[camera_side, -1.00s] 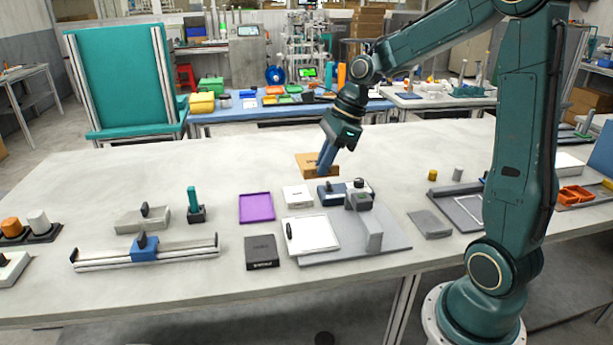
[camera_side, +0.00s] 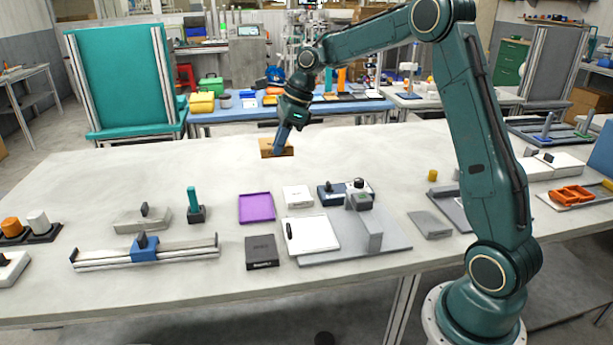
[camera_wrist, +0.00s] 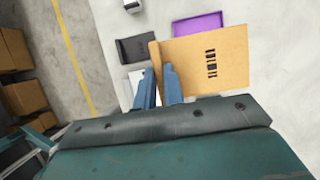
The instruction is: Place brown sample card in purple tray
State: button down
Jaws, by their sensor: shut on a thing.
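The brown sample card (camera_side: 277,148) is in my gripper (camera_side: 279,150), held in the air above the back part of the table in the side view. In the wrist view the card (camera_wrist: 205,60) shows dark printed marks, and the blue fingers of my gripper (camera_wrist: 160,86) are shut on its edge. The purple tray (camera_side: 256,208) lies flat on the table, in front of and to the left of the card, and looks empty. In the wrist view the card partly covers the purple tray (camera_wrist: 199,24).
A white box (camera_side: 298,196) stands right of the tray, and a black box (camera_side: 262,252) stands in front of it. A teal-handled tool (camera_side: 194,206) stands to its left. A grey plate (camera_side: 390,240) carries a clamp-like fixture. The table behind the tray is clear.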

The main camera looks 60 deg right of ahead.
send_over(253, 219)
jog(key=s+d, duration=0.1)
jog(key=d, duration=0.1)
jog(key=shift+a+f, duration=0.25)
jog(key=shift+f, duration=0.65)
notch_tip(253, 219, down, 20)
jog(key=shift+s, duration=0.1)
dwell(0.3)
jog(key=shift+f, duration=0.15)
jog(key=c, duration=1.5)
grip_release()
jog(key=v, duration=1.2)
